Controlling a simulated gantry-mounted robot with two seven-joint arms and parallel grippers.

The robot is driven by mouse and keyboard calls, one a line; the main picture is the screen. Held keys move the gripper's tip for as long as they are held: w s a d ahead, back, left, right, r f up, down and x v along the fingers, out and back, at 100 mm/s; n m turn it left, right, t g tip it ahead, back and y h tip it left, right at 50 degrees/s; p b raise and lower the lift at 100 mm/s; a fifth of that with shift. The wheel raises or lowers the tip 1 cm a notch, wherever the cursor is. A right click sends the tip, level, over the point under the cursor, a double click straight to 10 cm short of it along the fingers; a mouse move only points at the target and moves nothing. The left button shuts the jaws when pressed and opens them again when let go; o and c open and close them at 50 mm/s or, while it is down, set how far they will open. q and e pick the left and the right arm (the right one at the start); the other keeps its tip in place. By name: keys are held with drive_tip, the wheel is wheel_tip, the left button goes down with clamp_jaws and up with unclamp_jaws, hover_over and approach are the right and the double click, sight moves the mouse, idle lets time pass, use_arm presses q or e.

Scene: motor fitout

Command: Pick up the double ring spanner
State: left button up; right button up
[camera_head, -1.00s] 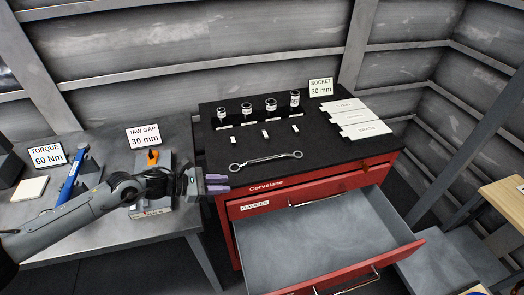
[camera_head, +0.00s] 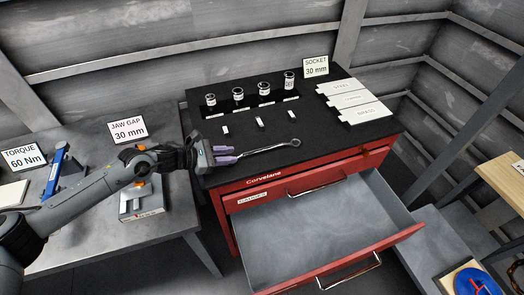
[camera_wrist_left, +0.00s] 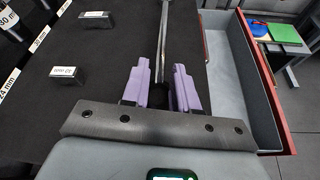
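The double ring spanner (camera_head: 268,149) is a silver bar with a ring at its right end, lying on the black top of the red tool cabinet (camera_head: 335,140). My left gripper (camera_head: 230,154) is at the spanner's left end and hides the ring there. In the left wrist view, the spanner's shaft (camera_wrist_left: 163,32) runs away from between the two purple fingers of my left gripper (camera_wrist_left: 163,88). The fingers stand apart, one on each side, with a gap visible. My right gripper is not in view.
Several sockets (camera_head: 264,90) stand in a row behind the spanner, with small white-labelled blocks (camera_head: 260,122) nearer. White plates (camera_head: 355,101) lie at the right. The cabinet's top drawer (camera_head: 325,230) is open and empty. A bench (camera_head: 105,235) with a blue torque wrench (camera_head: 54,172) is at left.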

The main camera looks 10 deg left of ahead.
sight(243, 154)
use_arm(q)
drive_tip(key=x, duration=0.5)
drive_tip(key=shift+s, duration=0.1)
drive_tip(key=shift+r, duration=0.1)
clamp_jaws()
